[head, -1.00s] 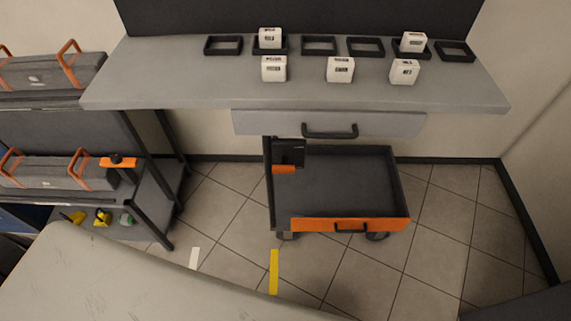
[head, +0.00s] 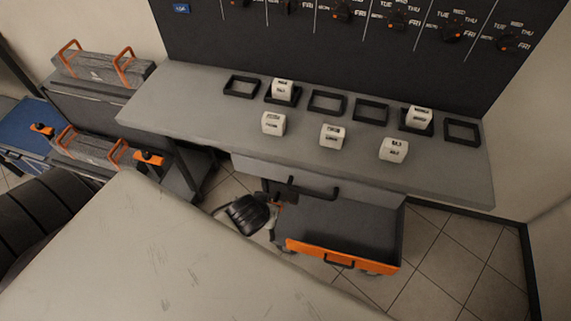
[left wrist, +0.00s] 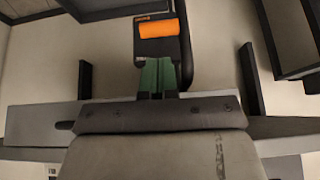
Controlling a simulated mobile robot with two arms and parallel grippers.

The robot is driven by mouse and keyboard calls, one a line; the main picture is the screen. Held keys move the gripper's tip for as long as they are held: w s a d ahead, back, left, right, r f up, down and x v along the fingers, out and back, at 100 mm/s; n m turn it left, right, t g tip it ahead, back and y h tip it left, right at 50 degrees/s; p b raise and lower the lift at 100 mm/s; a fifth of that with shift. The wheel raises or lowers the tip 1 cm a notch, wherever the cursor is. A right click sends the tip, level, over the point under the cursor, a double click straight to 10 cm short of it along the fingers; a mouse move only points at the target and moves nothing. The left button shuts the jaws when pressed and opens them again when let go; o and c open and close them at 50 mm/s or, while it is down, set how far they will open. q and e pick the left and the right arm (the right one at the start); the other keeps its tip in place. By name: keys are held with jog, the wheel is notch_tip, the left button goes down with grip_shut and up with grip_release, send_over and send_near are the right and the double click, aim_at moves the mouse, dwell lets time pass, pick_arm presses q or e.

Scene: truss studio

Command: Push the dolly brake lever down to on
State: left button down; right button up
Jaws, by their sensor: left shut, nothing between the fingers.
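The dolly (head: 345,222) is a dark tray with an orange front (head: 335,258), below the bench drawer. The orange brake lever (left wrist: 159,29) sits on a black plate (left wrist: 158,47) in the left wrist view. In the head view my left gripper (head: 272,212) is beside the dolly's left rear corner. My right gripper is not in view.
A grey bench (head: 190,95) holds white blocks and black square frames. Its drawer (head: 300,180) overhangs the dolly's back. A shelf with grey, orange-handled cases (head: 100,68) stands at left. A wall board with dials is behind. Tiled floor (head: 450,255) is open at right.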

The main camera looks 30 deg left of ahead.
pick_arm(q)
notch_tip(320, 180, up, 2)
send_near(276, 201)
jog(key=shift+x, duration=2.65)
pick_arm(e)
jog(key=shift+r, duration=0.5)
